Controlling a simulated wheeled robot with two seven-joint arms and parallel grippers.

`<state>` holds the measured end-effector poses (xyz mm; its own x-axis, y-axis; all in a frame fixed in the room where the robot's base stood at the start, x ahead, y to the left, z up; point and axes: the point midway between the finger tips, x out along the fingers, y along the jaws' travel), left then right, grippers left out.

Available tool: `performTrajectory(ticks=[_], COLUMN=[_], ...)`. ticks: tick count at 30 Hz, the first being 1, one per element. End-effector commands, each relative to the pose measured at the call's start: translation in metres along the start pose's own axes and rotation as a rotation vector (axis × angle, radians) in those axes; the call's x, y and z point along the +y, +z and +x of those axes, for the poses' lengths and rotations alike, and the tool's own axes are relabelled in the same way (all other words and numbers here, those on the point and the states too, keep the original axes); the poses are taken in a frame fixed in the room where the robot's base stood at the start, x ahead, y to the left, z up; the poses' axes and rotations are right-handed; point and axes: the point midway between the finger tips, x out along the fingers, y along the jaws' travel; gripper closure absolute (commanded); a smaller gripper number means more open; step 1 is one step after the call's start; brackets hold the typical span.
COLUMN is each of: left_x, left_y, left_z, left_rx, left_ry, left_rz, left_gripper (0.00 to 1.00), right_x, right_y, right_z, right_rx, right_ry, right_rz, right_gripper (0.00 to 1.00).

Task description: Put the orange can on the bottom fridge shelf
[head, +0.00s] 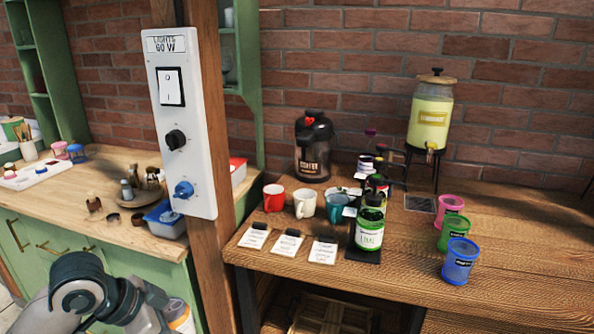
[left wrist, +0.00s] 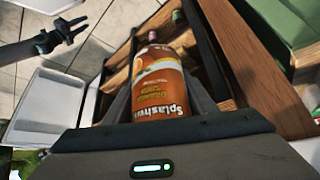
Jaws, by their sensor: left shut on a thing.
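The orange can (left wrist: 157,85) with "Splash" lettering is held between the fingers of my left gripper (left wrist: 160,95) in the left wrist view. In the head view my left gripper (head: 165,312) is at the bottom left, low in front of the green cabinet, with a small part of the can (head: 181,318) showing at the picture's lower edge. My right gripper (left wrist: 76,28) shows at the upper left of the left wrist view, fingers apart and empty. No fridge shelf can be clearly made out in either view.
A white, tray-like shape (left wrist: 50,98) lies left of the can in the left wrist view; I cannot tell what it is. A wooden post with a white switch panel (head: 184,125) stands between the green-cabinet counter (head: 110,225) and the wooden table (head: 400,275) with cups.

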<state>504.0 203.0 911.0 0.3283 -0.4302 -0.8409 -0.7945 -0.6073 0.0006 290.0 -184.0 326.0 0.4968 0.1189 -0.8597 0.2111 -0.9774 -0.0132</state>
Motion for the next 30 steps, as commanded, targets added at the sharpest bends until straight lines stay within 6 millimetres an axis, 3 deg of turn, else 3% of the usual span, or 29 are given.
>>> performTrajectory(ticks=[6, 18, 23, 30], left_x=[0.001, 0.001, -0.001, -0.008], left_y=[-0.004, -0.003, 0.002, 0.018], left_z=[-0.009, -0.006, 0.006, 0.041], left_rx=[0.000, -0.001, -0.002, -0.002], left_ry=[0.017, 0.011, -0.028, -0.169], left_rz=[0.027, 0.015, -0.047, -0.268], left_gripper=[0.82, 0.82, 0.82, 0.82], right_x=[0.004, 0.004, 0.004, 0.004], right_y=[0.014, 0.015, 0.014, 0.014], right_z=[-0.002, -0.001, -0.001, -0.001], right_rx=[-0.051, -0.051, -0.051, -0.050], right_ry=[0.007, 0.007, 0.007, 0.007], right_rz=[0.008, 0.008, 0.008, 0.008], right_gripper=[0.69, 0.69, 0.69, 0.69])
